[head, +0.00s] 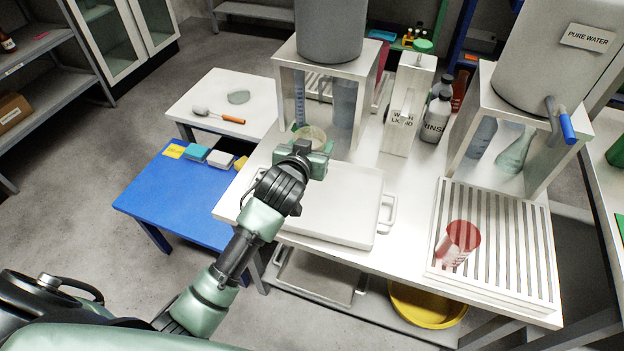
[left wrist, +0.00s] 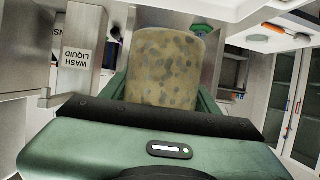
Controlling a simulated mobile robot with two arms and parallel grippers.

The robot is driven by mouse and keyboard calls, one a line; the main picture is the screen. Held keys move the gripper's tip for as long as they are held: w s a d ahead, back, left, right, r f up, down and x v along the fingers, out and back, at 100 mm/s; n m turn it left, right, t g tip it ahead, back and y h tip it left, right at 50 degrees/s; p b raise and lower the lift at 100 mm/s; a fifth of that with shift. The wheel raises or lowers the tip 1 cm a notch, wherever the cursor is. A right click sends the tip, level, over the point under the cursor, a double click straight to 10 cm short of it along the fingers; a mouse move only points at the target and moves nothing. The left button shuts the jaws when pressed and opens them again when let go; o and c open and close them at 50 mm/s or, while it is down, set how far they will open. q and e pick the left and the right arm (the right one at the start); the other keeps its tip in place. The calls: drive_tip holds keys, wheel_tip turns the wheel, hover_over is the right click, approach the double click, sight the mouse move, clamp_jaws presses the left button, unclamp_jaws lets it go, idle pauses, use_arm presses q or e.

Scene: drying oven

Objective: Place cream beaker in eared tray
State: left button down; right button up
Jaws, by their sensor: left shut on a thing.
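The cream beaker (head: 311,133) is held in my left gripper (head: 313,148), at the back edge of the eared tray in the head view. In the left wrist view the beaker (left wrist: 165,68) looks tan with dark speckles and sits between the green fingers. The white eared tray (head: 335,212) lies on the white bench, with a loop handle at its right side. Its bare floor shows in front of the gripper; my arm hides its left part. I cannot tell whether the beaker touches anything below. My right gripper is not in view.
A tank stand (head: 284,76) is just behind the gripper. A wash liquid container (head: 407,110) stands behind the tray's right side. A blue table (head: 160,200) stands left.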

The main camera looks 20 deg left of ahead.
use_arm(q)
wheel_tip(320, 180, down, 7)
drive_tip(key=shift+f+b, duration=0.15)
drive_tip(key=shift+b, duration=0.2)
drive_tip(key=shift+f+b, duration=0.35)
drive_tip(key=shift+f, duration=1.9)
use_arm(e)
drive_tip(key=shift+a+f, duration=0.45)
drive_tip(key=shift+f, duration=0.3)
use_arm(q)
drive_tip(key=shift+f, duration=0.15)
drive_tip(key=shift+c, duration=2)
unclamp_jaws()
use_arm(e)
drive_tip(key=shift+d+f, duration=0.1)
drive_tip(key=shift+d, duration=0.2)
